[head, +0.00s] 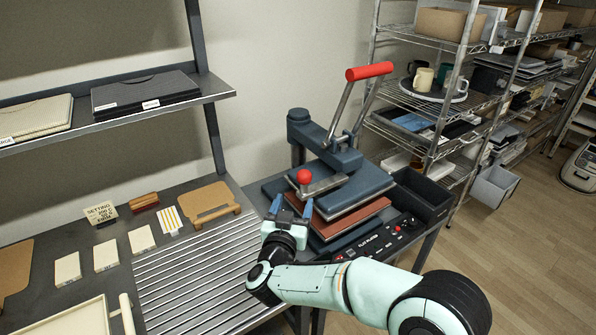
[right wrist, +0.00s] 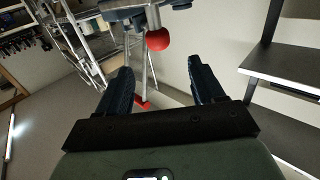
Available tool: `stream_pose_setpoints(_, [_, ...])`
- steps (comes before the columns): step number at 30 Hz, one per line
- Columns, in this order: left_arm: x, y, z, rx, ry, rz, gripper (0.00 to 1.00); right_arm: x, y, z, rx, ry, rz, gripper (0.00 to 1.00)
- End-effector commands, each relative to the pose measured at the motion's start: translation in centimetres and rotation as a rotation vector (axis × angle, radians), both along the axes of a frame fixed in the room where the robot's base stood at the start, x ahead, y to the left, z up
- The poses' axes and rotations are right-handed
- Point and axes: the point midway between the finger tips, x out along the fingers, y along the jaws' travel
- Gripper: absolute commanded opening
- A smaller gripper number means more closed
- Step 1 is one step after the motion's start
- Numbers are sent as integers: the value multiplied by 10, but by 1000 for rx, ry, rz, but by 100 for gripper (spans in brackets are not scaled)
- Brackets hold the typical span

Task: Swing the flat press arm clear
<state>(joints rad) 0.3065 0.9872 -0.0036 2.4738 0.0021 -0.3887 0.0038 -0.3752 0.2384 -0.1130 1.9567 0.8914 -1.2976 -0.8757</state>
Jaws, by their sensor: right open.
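The flat press (head: 335,195) stands on the bench right of centre, with a dark blue upper plate (head: 350,187) over a reddish-brown layer (head: 352,218) and a blue base. Its arm (head: 325,150) reaches from the rear post over the upper plate. A lever with a red grip (head: 370,71) rises from the arm, and a red ball knob (head: 304,177) sits at the arm's front left. My right gripper (head: 292,204) is open and empty, just in front of the knob. In the right wrist view the knob (right wrist: 158,40) appears beyond the open fingers, apart from them. My left gripper is out of view.
A ribbed metal mat (head: 195,275) covers the bench left of my right gripper. Cream tiles, a wooden stand (head: 208,203) and a small sign (head: 100,213) lie farther left. A black bin (head: 425,195) sits right of the press. A wire rack (head: 440,100) stands behind it.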

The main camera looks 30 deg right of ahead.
Motion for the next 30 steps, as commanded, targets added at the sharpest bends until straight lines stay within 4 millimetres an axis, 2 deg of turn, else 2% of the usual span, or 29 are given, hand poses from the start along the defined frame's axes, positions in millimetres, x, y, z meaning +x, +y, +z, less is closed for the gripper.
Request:
stream_pose_setpoints(12, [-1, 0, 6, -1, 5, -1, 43, 63, -54, -1, -2, 1, -2, 68])
stream_pose_setpoints(18, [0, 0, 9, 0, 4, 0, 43, 86, -74, -1, -2, 1, 0, 68])
stream_pose_setpoints(24, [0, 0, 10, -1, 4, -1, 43, 96, -82, -1, -2, 1, 2, 68])
stream_pose_setpoints(30, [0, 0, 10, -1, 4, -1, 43, 96, -82, -1, -2, 1, 2, 68])
